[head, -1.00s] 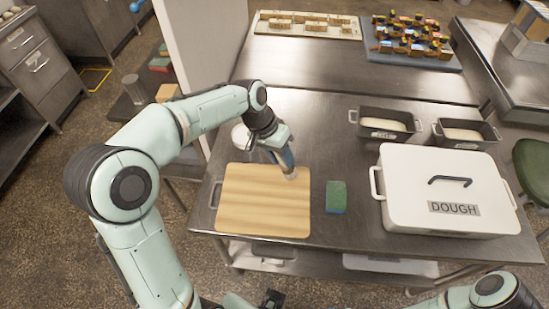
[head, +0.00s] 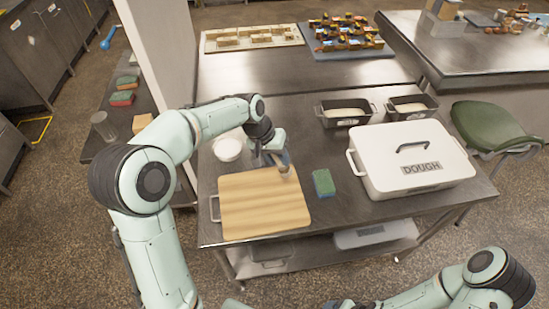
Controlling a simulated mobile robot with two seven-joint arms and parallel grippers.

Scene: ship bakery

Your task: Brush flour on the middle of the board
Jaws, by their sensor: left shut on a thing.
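The wooden board (head: 262,208) lies on the steel table, near its front left corner. My left gripper (head: 279,160) is over the board's far right edge, shut on a brush (head: 286,172) whose pale bristle end points down near the board's far right corner. I cannot tell whether the bristles touch the board. A white bowl (head: 227,150) with white contents, possibly flour, stands behind the board, left of the gripper. My right arm shows at the bottom right; its gripper (head: 338,304) is only partly in view at the bottom edge, and its jaws are unclear.
A green and blue sponge (head: 323,183) lies right of the board. A white lidded DOUGH box (head: 412,165) stands further right. Two dark loaf tins (head: 344,113) with dough are behind it. A green chair (head: 490,128) stands right of the table.

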